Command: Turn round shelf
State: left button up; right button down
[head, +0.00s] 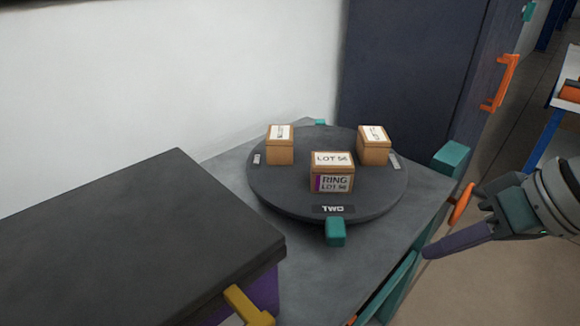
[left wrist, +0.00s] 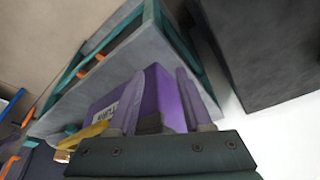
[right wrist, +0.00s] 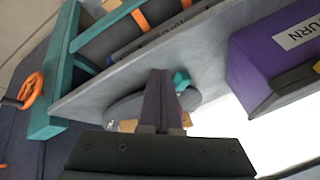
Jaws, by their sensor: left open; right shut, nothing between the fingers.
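The round shelf (head: 285,195) is a dark disc on a grey table. It carries three small brown boxes: a back-left one (head: 280,150), a back-right one (head: 373,152) and a front one (head: 332,181) labelled "RING LOT 56". A "TWO" plate (head: 332,209) faces the front, with a teal tab (head: 335,232) below it. My right gripper (head: 428,252) is shut and empty, right of the disc and apart from it. In the right wrist view its fingers (right wrist: 160,72) cover part of the disc (right wrist: 122,103). My left gripper (left wrist: 158,75) is open, seen only in the left wrist view.
A dark-topped purple bin (head: 130,225) with a yellow handle (head: 248,305) stands at left. A dark cabinet (head: 410,80) with an orange handle (head: 502,82) stands behind. A teal block (head: 451,158) is at the table's right corner. Free floor lies at right.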

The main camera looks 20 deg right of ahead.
jog(key=shift+m+t+y, duration=0.3)
jog(key=shift+m+t, duration=0.2)
jog(key=shift+m, duration=0.1)
jog(key=w+f+b, duration=0.1)
jog(key=w+f, duration=0.1)
jog(key=w+f+b, duration=0.1)
jog(key=w+f, duration=0.2)
jog(key=w+a+f+b, duration=0.1)
jog(key=w+f, duration=0.1)
jog(key=shift+w+a+f, duration=0.1)
jog(key=shift+w+f, duration=0.2)
jog(key=shift+w, duration=0.05)
jog(key=shift+w+a+r+p, duration=0.2)
jog(key=shift+a+p, duration=0.1)
jog(key=shift+a, duration=0.3)
jog(key=shift+w+a+r+p, duration=0.15)
jog(key=shift+w+a+p, duration=0.1)
jog(key=shift+a, duration=0.3)
jog(key=shift+w+a+f, duration=0.1)
jog(key=shift+w+a, duration=0.1)
jog(key=shift+a, duration=0.35)
jog(key=shift+a, duration=0.15)
